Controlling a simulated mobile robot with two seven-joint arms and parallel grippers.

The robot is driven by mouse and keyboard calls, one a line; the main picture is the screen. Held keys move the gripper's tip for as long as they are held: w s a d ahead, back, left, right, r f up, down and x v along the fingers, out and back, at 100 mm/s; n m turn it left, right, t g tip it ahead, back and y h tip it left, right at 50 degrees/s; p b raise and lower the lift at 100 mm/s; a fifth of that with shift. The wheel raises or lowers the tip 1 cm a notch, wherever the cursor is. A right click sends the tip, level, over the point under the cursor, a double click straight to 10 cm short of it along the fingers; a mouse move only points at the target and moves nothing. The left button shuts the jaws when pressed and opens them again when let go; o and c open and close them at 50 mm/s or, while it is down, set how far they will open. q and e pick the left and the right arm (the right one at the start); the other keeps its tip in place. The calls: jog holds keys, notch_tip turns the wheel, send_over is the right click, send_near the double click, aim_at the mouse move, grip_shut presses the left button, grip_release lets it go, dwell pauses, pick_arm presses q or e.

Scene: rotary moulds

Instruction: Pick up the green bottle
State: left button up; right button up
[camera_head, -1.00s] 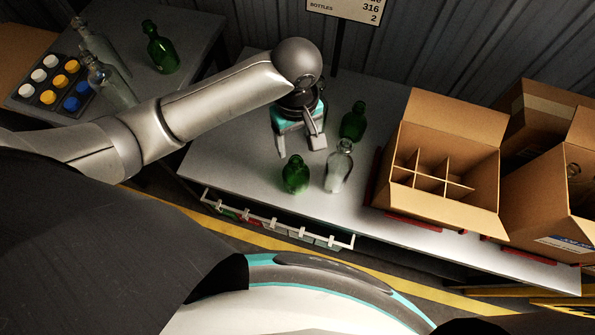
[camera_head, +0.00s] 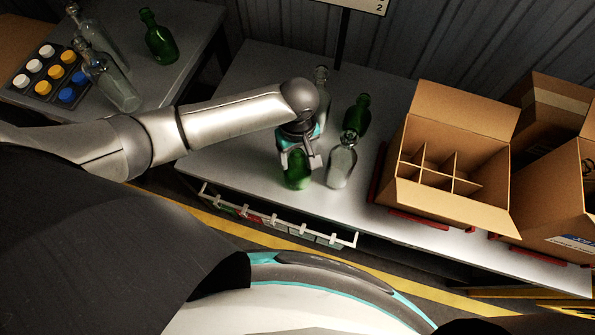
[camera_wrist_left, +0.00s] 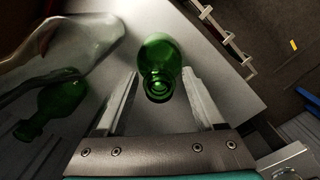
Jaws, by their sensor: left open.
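A green bottle (camera_head: 296,178) stands upright near the front edge of the middle table. My left gripper (camera_head: 300,162) is open directly above it and hides its neck in the head view. In the left wrist view the green bottle (camera_wrist_left: 159,66) lies between and just beyond the two fingertips of my left gripper (camera_wrist_left: 164,80), with its mouth facing the camera. A second green bottle (camera_head: 357,116) stands further back, and it also shows at the left of the wrist view (camera_wrist_left: 58,102). My right gripper is not in view.
A clear bottle (camera_head: 342,162) stands close right of the near green bottle; another (camera_head: 321,90) stands behind the gripper. An open divided carton (camera_head: 450,198) is to the right. A side table at left holds a green bottle (camera_head: 158,38), clear bottles and a cap tray (camera_head: 40,92).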

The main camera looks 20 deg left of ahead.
pick_arm(q)
jog(key=shift+c, duration=0.2)
grip_shut()
dwell(0.3)
dwell(0.8)
